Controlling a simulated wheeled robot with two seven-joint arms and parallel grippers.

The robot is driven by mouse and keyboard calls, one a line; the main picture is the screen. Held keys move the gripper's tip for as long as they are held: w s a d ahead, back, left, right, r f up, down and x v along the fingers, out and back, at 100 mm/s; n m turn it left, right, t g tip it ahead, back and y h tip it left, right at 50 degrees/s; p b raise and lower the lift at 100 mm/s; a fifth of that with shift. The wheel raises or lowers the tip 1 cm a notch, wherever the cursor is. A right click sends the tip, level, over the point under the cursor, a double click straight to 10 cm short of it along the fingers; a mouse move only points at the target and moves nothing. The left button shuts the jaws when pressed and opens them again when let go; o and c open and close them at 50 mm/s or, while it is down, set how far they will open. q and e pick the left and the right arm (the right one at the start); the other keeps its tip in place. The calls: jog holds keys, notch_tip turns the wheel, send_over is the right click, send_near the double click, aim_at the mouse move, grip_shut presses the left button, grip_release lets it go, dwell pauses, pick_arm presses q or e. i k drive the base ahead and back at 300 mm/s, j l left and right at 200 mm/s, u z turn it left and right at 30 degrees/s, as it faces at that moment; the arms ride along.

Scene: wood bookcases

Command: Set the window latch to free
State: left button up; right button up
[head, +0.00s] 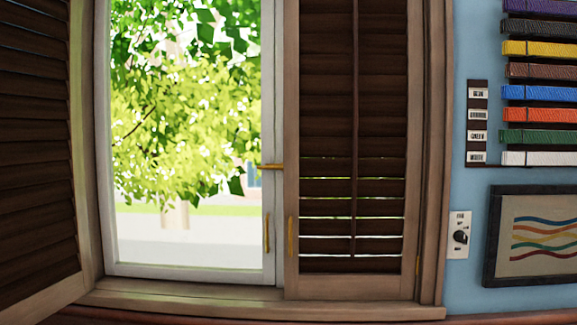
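The window (188,273) has a pale frame and stands at the left middle of the head view. A small brass lever (271,166) lies horizontal across the right side of its frame and looks like the latch. Any marking for free is too small to make out. Neither my left nor my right gripper is in view.
The left shutter (38,150) is swung open; the right shutter (330,110) covers the right half and has its own brass pull (290,237). A white plate with a dark knob (460,237), a framed picture (486,240) and colored rolls (540,93) are on the blue wall.

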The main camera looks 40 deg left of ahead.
aim_at(269, 166)
jog(key=j+z, duration=0.15)
jog(key=j, duration=1.7)
jog(key=i, duration=0.05)
